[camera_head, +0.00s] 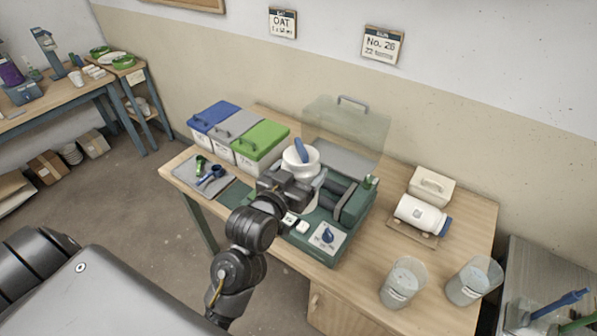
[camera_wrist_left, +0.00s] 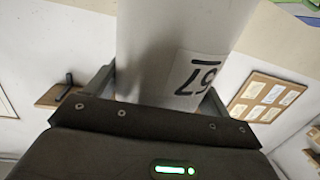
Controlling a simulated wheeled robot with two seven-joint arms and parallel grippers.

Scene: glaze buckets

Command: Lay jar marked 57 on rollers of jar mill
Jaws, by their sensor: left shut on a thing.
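The jar marked 57 (camera_wrist_left: 180,50) is white and fills the upper middle of the left wrist view, its number upside down there. My left gripper (camera_wrist_left: 160,98) is shut on it, with a finger on each side. In the head view a white rounded body with a blue part on top (camera_head: 301,168), apparently this jar, shows at my left gripper (camera_head: 290,188). It is over the left part of the jar mill (camera_head: 312,245). The mill is green, with dark rollers (camera_head: 340,192) partly hidden by my gripper. Its clear cover (camera_head: 345,125) stands open. My right gripper is out of view.
Lidded bins with blue, grey and green (camera_head: 262,138) tops stand left of the mill. Another white jar (camera_head: 420,214) with a blue end lies on a wooden board at right. Two clear containers (camera_head: 403,284) (camera_head: 472,282) stand at the front right. Small tools (camera_head: 210,174) lie on a grey mat.

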